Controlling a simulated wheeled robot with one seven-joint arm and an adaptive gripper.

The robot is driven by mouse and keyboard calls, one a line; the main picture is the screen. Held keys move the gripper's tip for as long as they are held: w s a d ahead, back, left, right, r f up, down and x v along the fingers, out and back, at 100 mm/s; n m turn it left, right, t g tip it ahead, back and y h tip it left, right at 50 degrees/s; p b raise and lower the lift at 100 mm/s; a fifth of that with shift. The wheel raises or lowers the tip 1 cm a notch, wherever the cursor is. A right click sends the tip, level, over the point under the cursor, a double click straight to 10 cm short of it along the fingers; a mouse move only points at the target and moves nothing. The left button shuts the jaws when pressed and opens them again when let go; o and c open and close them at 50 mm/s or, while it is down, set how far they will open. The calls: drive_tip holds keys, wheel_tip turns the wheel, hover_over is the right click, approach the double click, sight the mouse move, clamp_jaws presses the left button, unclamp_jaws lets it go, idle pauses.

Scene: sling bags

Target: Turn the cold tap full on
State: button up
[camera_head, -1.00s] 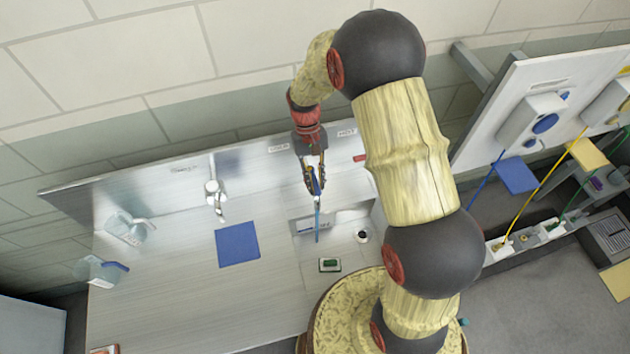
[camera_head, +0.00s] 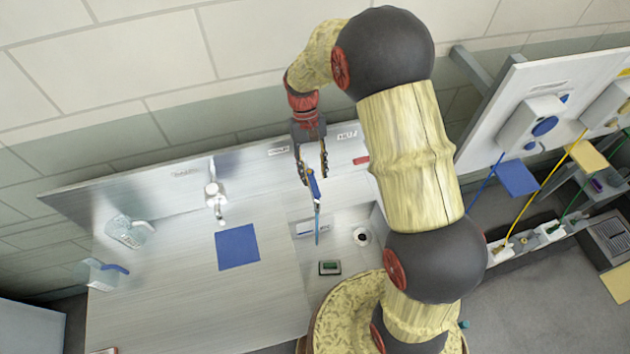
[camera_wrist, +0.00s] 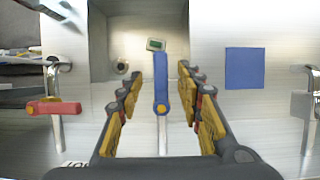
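The cold tap has a blue lever (camera_wrist: 160,80) with an orange pivot cap. In the wrist view it points away from the wall and lies in line with its metal pipe (camera_wrist: 162,135). My gripper (camera_wrist: 162,95) is open, with one finger on each side of the blue lever and a visible gap on both sides. Contact with the lever cannot be seen.
The hot tap's red lever (camera_wrist: 58,108) sits left in the wrist view, crosswise to its pipe. Another metal tap (camera_head: 213,195) stands left in the head view.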

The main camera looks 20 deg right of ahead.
sight(311, 177)
drive_tip(key=v, duration=0.7)
drive_tip(key=shift+r, duration=0.2)
drive_tip(key=shift+f, duration=0.1)
